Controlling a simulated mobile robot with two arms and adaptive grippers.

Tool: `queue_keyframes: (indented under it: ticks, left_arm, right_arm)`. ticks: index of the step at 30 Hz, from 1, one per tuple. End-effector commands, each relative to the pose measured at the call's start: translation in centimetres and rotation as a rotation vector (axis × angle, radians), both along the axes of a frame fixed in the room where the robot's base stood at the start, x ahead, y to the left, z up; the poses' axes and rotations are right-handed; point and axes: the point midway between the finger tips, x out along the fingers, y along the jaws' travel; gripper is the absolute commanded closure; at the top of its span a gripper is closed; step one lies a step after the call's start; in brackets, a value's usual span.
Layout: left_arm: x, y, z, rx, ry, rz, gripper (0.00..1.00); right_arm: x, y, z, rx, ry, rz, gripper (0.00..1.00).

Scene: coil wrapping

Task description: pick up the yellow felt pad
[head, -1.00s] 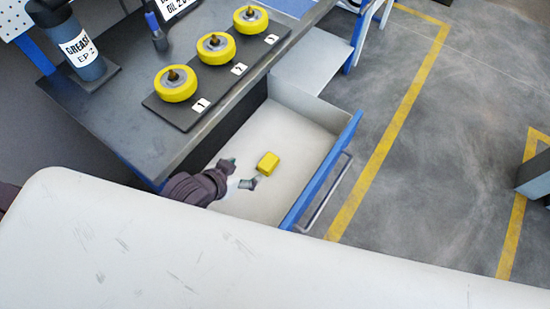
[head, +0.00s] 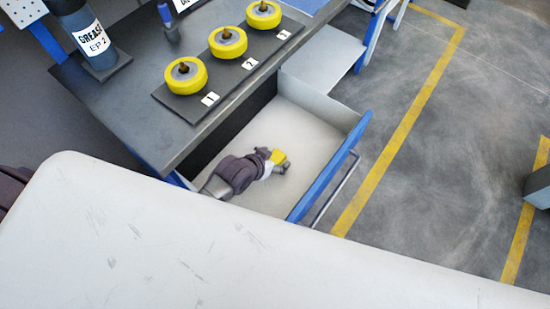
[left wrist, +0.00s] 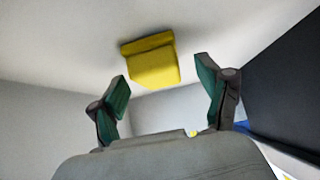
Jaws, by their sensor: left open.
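The yellow felt pad (head: 279,157) lies on the floor of the open drawer (head: 262,205). In the head view my left gripper (head: 276,163) is inside the drawer at the pad and hides part of it. In the left wrist view the pad (left wrist: 151,62) is ahead of the fingertips, a little left of the middle between them. The left gripper (left wrist: 165,88) is open, its two green-padded fingers spread apart with nothing between them. My right gripper is not in view.
The drawer's blue front (head: 330,166) and side walls surround the gripper. Above it, a grey bench top (head: 140,128) carries yellow wheels (head: 228,42) on a dark numbered board and a grease bottle (head: 88,38). The drawer floor around the pad is clear.

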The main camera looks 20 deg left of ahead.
Motion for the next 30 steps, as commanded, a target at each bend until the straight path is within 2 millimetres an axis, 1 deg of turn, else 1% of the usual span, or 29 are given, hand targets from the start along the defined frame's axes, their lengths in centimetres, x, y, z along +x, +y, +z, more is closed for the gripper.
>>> queue_keyframes:
  ticks: [3, 9, 10, 17, 18, 21, 27, 30]
  left_arm:
    - [0.55, -0.26, -0.59, -0.001, 0.000, 0.000, 0.23]
    - [0.56, -0.27, -0.66, -0.001, 0.000, -0.001, 0.23]
    - [0.55, -0.26, -0.65, -0.001, 0.000, 0.000, 0.25]
    - [0.54, -0.25, -0.64, -0.001, 0.000, 0.000, 0.63]
    - [0.53, -0.24, -0.65, -0.001, 0.000, 0.000, 0.70]
    - [0.52, -0.24, -0.66, -0.001, 0.000, 0.000, 0.85]
    - [0.53, -0.23, -0.59, -0.001, 0.000, -0.001, 0.85]
    - [0.57, -0.24, 0.02, -0.001, -0.001, -0.001, 0.85]
  right_arm:
    - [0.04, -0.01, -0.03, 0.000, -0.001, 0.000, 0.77]
    - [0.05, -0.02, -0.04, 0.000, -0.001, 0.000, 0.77]
    - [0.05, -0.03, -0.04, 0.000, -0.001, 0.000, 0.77]
    - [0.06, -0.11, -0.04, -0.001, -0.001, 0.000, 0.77]
    - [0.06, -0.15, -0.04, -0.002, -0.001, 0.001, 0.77]
    - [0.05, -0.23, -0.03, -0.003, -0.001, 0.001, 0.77]
    - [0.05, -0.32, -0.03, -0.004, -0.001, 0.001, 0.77]
    - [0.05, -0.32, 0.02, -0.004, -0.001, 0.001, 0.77]
